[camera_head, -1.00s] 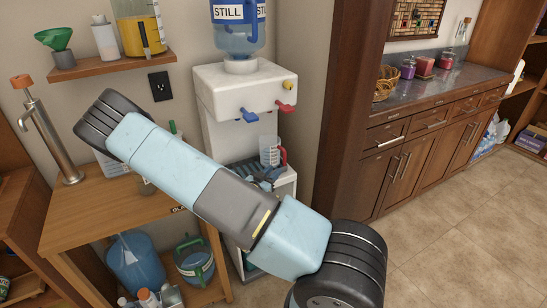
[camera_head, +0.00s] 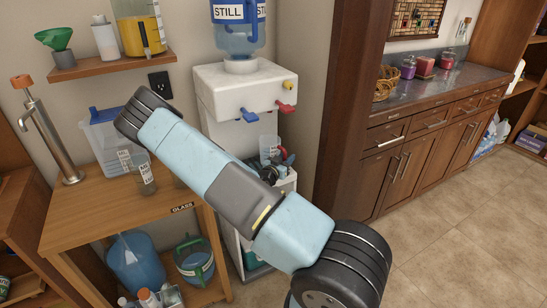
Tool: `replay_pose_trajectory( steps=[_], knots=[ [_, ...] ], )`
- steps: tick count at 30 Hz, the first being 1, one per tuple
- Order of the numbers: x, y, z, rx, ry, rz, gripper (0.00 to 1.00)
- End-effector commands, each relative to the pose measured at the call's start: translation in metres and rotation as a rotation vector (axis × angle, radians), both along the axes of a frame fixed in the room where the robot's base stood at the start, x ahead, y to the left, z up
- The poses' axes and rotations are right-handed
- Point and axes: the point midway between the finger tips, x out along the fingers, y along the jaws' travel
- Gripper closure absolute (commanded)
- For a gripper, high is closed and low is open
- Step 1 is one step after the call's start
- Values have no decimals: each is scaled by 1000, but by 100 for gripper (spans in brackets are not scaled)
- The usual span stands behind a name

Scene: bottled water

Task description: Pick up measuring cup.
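A clear measuring cup with a red handle (camera_head: 267,145) stands in the recess of the white water dispenser (camera_head: 240,92), below its taps. Its lower part is hidden behind my gripper and arm. My gripper (camera_head: 283,163) shows as small dark parts at the cup's lower right, close to it in the picture. I cannot tell whether they touch, or whether the fingers are open or shut. My pale blue arm crosses the middle of the view and hides part of the dispenser.
A wooden cart (camera_head: 75,215) at left holds a clear bin (camera_head: 103,150) and a small clear container (camera_head: 146,178). A wall shelf (camera_head: 105,65) is above it. The dispenser's blue tap (camera_head: 248,116) and red tap (camera_head: 285,107) jut out above the cup. Open floor (camera_head: 450,230) lies at right.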

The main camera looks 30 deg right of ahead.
Motion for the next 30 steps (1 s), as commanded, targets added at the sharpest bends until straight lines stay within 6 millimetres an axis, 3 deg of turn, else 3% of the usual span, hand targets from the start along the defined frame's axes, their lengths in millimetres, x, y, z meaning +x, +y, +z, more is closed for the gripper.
replay_pose_trajectory(
  steps=[6, 16, 30],
  knots=[
    [1, -1, 0, 0, 0, 1, 71],
    [1, -1, 0, 0, 0, 1, 100],
    [1, -1, 0, 0, -1, 1, 100]
  ],
)
